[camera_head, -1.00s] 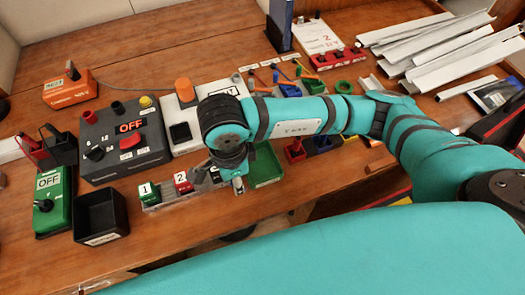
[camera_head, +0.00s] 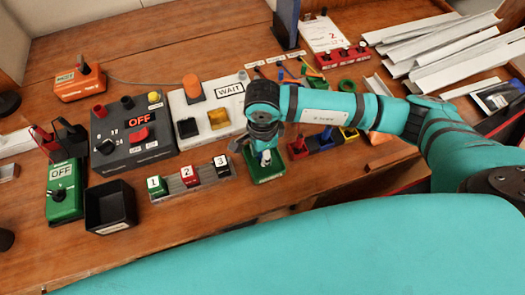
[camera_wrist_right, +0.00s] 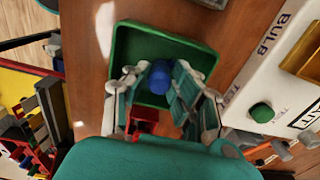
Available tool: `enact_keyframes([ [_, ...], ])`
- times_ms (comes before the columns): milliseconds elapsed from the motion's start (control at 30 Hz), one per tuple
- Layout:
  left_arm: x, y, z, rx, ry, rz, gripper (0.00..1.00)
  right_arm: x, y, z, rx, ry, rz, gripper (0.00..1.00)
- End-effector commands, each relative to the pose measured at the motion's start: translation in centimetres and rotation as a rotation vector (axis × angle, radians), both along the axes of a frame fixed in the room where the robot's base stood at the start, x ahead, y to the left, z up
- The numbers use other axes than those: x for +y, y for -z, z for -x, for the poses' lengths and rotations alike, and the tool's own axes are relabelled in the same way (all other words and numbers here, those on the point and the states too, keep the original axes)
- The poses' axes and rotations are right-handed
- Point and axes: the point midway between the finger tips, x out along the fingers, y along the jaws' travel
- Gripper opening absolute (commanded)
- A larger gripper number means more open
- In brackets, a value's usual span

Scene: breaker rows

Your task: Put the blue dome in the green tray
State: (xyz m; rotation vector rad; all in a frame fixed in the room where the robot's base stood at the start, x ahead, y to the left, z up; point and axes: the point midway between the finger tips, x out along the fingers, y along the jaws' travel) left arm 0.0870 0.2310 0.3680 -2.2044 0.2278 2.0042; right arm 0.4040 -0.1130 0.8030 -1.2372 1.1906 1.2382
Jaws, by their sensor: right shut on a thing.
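The blue dome (camera_wrist_right: 160,77) is between the fingers of my right gripper (camera_wrist_right: 160,80) in the right wrist view. The gripper is shut on it. The green tray (camera_wrist_right: 134,45) lies behind the dome in that view, and the dome appears over its inside. I cannot tell whether the dome touches the tray floor. In the head view my right gripper (camera_head: 264,159) points down at the green tray (camera_head: 266,178), and the dome is hidden there. My left gripper is not in view.
A rail of numbered blocks (camera_head: 188,177) stands just left of the tray, with a black bin (camera_head: 110,208) further left. A white WAIT box (camera_head: 205,110) is behind. Small red, blue and yellow bins (camera_head: 298,150) are to the right. Bare wood lies in front.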

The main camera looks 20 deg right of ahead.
Motion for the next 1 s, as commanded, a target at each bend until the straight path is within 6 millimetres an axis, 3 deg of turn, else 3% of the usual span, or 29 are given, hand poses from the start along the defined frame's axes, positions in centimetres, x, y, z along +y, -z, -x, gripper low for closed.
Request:
enact_keyframes([
  [200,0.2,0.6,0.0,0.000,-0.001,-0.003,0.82,0.0,0.4,0.0,0.000,0.000,0.000,0.00],
  [233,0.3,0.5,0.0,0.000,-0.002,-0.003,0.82,0.0,0.4,0.0,0.000,0.000,0.000,0.25],
  [400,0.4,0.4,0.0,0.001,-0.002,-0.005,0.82,0.0,0.3,0.0,0.000,0.000,0.000,0.47],
  [800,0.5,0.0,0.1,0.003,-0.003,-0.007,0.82,0.0,-0.6,-0.1,-0.002,0.000,-0.001,0.47],
  [1000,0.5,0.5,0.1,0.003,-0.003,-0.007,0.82,0.1,-4.4,-0.1,-0.006,-0.001,-0.002,0.47],
])
